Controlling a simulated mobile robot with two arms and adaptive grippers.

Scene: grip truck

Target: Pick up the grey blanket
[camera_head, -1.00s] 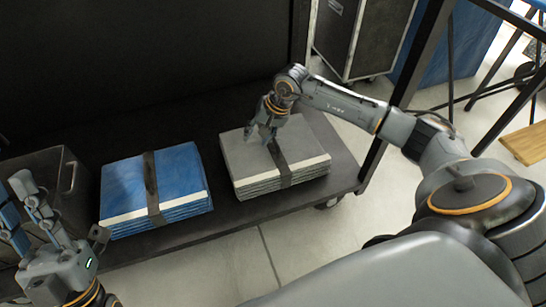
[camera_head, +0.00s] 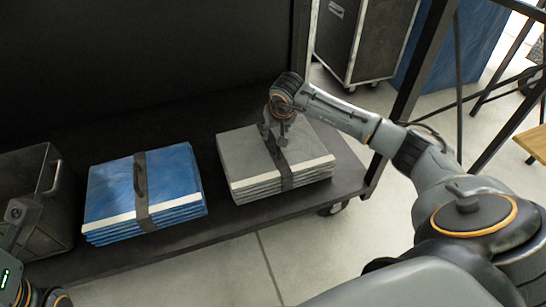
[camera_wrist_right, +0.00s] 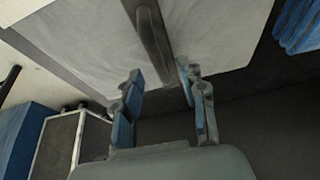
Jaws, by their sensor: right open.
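The grey blanket (camera_head: 243,166) lies folded in a stack on the dark cart shelf, with a dark strap (camera_head: 286,176) around its middle. My right gripper (camera_head: 276,138) is over the strap on top of the blanket; whether it touches is unclear. In the right wrist view the right gripper (camera_wrist_right: 160,90) is open, with its two blue-padded fingers on either side of the strap's handle (camera_wrist_right: 152,37) and the pale blanket (camera_wrist_right: 215,35) behind. My left arm shows only in part at the lower left of the head view, and its fingers are out of the picture.
A blue folded blanket (camera_head: 175,180) with a dark strap lies left of the grey one. A dark bin (camera_head: 50,195) stands at the shelf's left end. A cart post (camera_head: 408,90) rises at the right, with a black case (camera_head: 365,40) behind.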

